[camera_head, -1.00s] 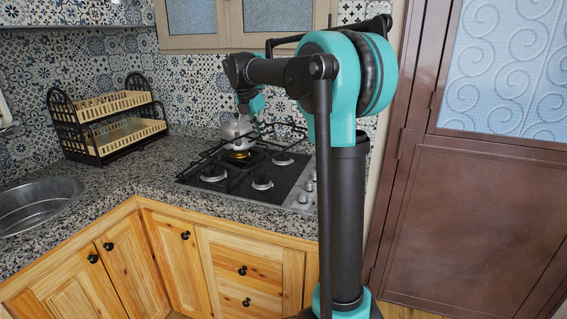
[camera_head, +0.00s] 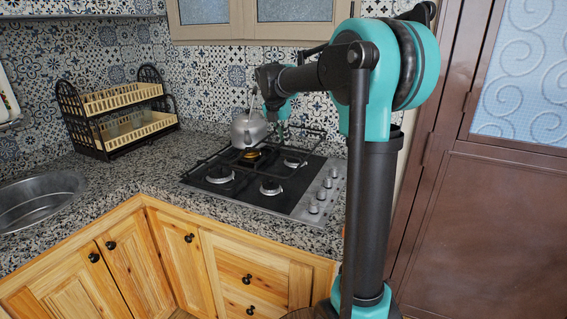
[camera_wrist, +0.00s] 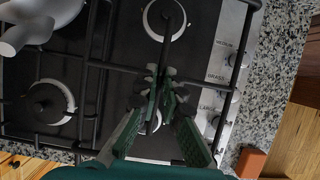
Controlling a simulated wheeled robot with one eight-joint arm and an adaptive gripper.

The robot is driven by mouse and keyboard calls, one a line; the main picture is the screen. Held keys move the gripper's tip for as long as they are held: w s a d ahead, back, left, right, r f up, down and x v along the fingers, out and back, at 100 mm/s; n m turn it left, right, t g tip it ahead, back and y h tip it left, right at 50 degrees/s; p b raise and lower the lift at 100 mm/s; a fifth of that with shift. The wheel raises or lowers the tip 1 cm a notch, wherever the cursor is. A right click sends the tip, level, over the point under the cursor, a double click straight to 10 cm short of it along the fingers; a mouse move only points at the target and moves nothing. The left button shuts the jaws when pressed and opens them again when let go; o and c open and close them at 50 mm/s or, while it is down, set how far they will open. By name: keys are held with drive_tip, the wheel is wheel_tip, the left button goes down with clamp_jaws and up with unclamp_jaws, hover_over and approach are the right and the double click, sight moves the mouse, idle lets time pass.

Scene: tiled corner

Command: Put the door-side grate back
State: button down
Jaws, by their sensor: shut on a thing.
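My gripper (camera_wrist: 160,76) is shut on a bar of the black door-side grate (camera_wrist: 125,68), with the fingertips where thin bars meet. In the head view, my gripper (camera_head: 280,134) is just right of the kettle, over the back right of the hob (camera_head: 235,192). The grate (camera_head: 310,131) spreads right of the gripper there; whether it touches the hob I cannot tell. The bare right burners (camera_wrist: 163,18) show beneath its bars in the wrist view. Another black grate (camera_head: 210,160) lies over the hob's left side.
A silver kettle (camera_head: 246,130) stands at the back left of the hob, close to my gripper. A two-tier dish rack (camera_head: 120,110) and a sink (camera_head: 35,203) are further left. A reddish block (camera_wrist: 250,162) is beside the hob's knobs. A brown door (camera_head: 490,230) is at right.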

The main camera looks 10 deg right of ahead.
sight(279, 144)
wheel_tip(279, 144, down, 10)
drive_tip(key=shift+r, duration=0.1)
drive_tip(key=c, duration=1.7)
unclamp_jaws()
drive_tip(key=v, duration=1.2)
